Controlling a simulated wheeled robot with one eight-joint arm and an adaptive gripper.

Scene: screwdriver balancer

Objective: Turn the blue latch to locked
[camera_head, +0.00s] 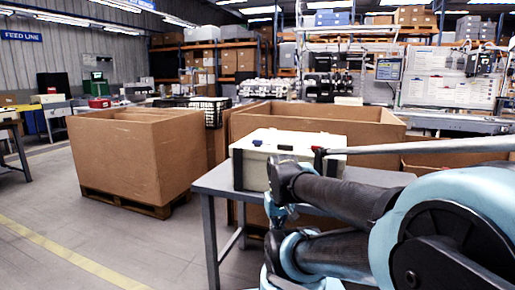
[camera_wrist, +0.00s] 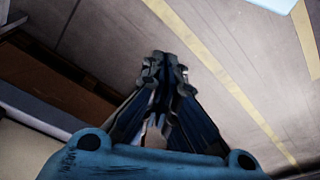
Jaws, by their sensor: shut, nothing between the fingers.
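A white box (camera_head: 262,140) stands on a grey table in the head view. My arm covers the box's right front. My gripper (camera_wrist: 165,68) shows in the wrist view with its fingertips together and nothing between them. Only floor lies beyond the fingertips there, and no latch shows. I cannot make out the fingers in the head view.
The grey table (camera_head: 212,181) has a narrow bare strip at its left corner. Large cardboard bins (camera_head: 135,155) stand to the left, and another (camera_head: 310,126) stands behind the box. A grey rod (camera_head: 420,146) with a red end crosses at right. Open floor lies at lower left.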

